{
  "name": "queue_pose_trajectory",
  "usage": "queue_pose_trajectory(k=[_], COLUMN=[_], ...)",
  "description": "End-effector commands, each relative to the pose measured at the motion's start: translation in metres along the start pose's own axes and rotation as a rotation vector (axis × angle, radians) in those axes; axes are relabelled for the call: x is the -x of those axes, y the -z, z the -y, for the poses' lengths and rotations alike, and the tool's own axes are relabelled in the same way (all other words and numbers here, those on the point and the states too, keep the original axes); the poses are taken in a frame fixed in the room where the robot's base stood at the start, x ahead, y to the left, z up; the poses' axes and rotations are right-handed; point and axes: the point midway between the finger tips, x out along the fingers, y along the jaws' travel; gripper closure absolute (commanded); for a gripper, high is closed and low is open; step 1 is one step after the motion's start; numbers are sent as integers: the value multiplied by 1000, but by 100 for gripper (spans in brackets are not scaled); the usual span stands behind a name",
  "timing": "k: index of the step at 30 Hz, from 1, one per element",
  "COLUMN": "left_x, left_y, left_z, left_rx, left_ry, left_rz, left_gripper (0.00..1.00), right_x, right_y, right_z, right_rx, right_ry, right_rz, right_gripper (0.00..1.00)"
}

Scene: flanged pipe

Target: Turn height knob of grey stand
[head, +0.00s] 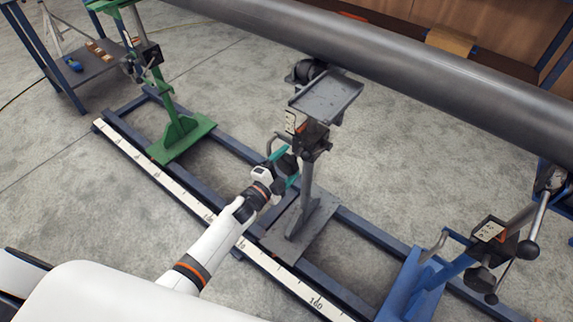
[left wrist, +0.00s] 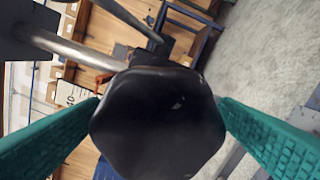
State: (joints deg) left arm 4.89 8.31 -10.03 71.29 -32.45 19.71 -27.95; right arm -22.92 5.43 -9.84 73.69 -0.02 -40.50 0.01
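The grey stand (head: 307,185) stands upright on the blue floor frame near the middle of the head view, with a flat tray top (head: 327,97). Its black height knob (left wrist: 158,122) fills the centre of the left wrist view. My left gripper (head: 284,164) reaches the stand from the lower left in the head view. Its two teal fingers lie on opposite sides of the knob, and no gap shows between them and its rim. The knob hides part of the fingertips. My right gripper is not in view.
A large grey pipe (head: 400,62) runs across above the stand. A green stand (head: 178,128) is at the left and a blue stand (head: 420,275) at the right. A white scale strip (head: 150,170) runs along the frame. A side table (head: 88,68) stands at upper left.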

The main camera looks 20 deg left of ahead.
Motion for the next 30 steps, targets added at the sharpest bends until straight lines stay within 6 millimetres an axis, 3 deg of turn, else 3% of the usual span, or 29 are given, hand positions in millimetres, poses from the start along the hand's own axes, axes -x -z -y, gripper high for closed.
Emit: queue_pose_trajectory(k=[8, 21, 30], left_x=[9, 96, 120], left_y=[0, 0, 0], left_z=[-1, 0, 0], left_rx=[-1, -1, 0], left_ry=[0, 2, -1], left_rz=[0, 0, 0], left_gripper=[16, 16, 16], right_x=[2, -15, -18], right_y=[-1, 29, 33], right_z=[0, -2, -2], right_rx=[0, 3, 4], right_ry=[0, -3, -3], right_rz=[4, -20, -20], right_gripper=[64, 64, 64])
